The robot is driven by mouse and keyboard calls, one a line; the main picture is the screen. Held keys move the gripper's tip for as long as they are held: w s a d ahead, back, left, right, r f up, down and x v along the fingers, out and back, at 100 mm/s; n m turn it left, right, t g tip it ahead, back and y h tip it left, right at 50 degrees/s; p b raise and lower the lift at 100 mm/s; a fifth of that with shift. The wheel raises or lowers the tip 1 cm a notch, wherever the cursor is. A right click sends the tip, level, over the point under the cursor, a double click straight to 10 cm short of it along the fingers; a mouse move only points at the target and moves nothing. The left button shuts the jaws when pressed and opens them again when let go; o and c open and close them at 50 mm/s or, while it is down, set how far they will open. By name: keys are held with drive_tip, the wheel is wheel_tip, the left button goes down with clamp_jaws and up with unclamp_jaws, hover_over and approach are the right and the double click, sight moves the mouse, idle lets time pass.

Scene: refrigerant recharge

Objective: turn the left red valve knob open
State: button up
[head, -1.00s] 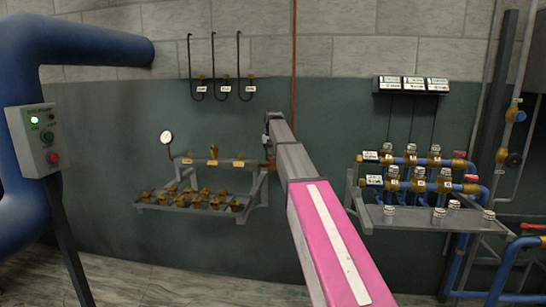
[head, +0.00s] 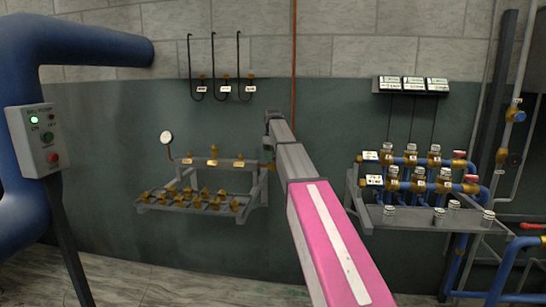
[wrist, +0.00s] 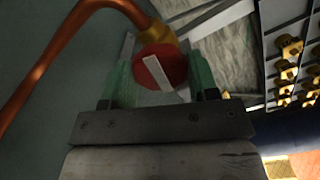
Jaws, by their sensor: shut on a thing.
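The red knob (wrist: 150,72), round with a white bar across its face, sits below a brass body (wrist: 160,36) in the wrist view. Its white bar is tilted slightly from the picture's vertical. My gripper (wrist: 163,66) has one green finger on each side of the knob and is shut on it. In the head view my arm reaches to the right end of the brass manifold (head: 213,162) on the left rack. There, my arm hides the knob and the fingers.
A copper pipe (wrist: 50,62) curves into the brass body. The left rack (head: 155,207) carries several brass fittings, with a gauge (head: 166,137) above. At right, a shelf (head: 405,222) holds blue-piped valves with red ends. A control box (head: 37,140) stands at far left.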

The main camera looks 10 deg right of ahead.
drive_tip(key=shift+n, duration=1.5)
drive_tip(key=o, duration=0.9)
wheel_tip(320, 180, up, 11)
drive_tip(key=shift+f, duration=0.1)
drive_tip(key=shift+s, duration=0.1)
